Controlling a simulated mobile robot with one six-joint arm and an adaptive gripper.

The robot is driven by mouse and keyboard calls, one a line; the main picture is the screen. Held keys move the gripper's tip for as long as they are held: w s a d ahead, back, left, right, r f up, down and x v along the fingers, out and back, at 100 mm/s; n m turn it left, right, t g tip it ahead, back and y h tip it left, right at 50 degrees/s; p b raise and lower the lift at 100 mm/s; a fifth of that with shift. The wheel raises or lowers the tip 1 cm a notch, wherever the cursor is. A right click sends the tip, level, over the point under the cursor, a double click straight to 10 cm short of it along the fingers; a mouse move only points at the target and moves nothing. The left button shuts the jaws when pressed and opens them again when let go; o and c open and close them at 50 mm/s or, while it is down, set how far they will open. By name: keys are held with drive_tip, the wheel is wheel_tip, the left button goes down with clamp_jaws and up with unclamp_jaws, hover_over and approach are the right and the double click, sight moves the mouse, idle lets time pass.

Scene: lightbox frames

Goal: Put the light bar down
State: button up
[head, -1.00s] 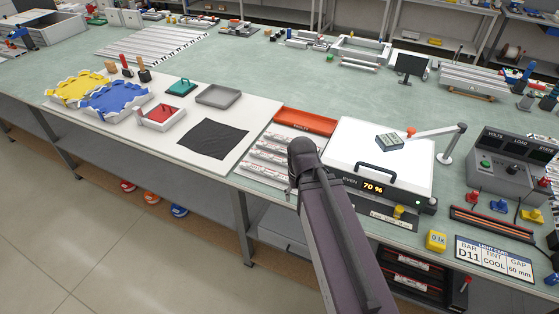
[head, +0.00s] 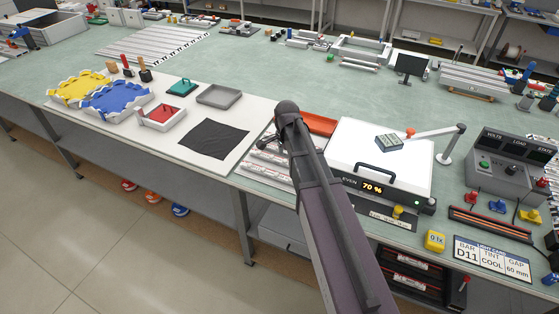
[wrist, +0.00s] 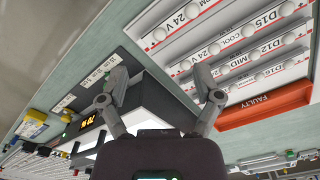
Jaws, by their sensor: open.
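Several white light bars (head: 262,168) lie in rows left of the lightbox, partly hidden by my arm in the head view. In the wrist view the light bars (wrist: 236,46) fill the upper right, with labels such as D15, D12 and D16. My gripper (wrist: 161,88) is open, with nothing between its fingers. In the head view my gripper (head: 269,141) is mostly hidden by my arm, above the bars' far end. The card (head: 492,258) reads bar D11, tint cool, gap 60 mm. I cannot make out a D11 bar.
The lightbox (head: 350,150) stands right of the bars, its display showing 70 %. A red tray (head: 320,124) lies behind the bars; it reads FAULTY in the wrist view (wrist: 264,105). A white mat (head: 245,113) with a black cloth (head: 214,138) lies to the left.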

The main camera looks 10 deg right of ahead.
sight(278, 158)
drive_tip(key=w+m, duration=1.1)
drive_tip(key=w, duration=0.1)
drive_tip(key=shift+w+r+p, duration=0.35)
drive_tip(key=shift+w+r, duration=0.05)
drive_tip(key=shift+f, duration=0.1)
wheel_tip(278, 158, down, 8)
drive_tip(key=b, duration=0.8)
drive_tip(key=shift+f+b, duration=0.25)
drive_tip(key=shift+b, duration=0.05)
drive_tip(key=shift+f, duration=0.15)
wheel_tip(278, 158, down, 5)
drive_tip(key=b, duration=0.5)
drive_tip(key=shift+s+a, duration=0.15)
clamp_jaws()
idle(0.4)
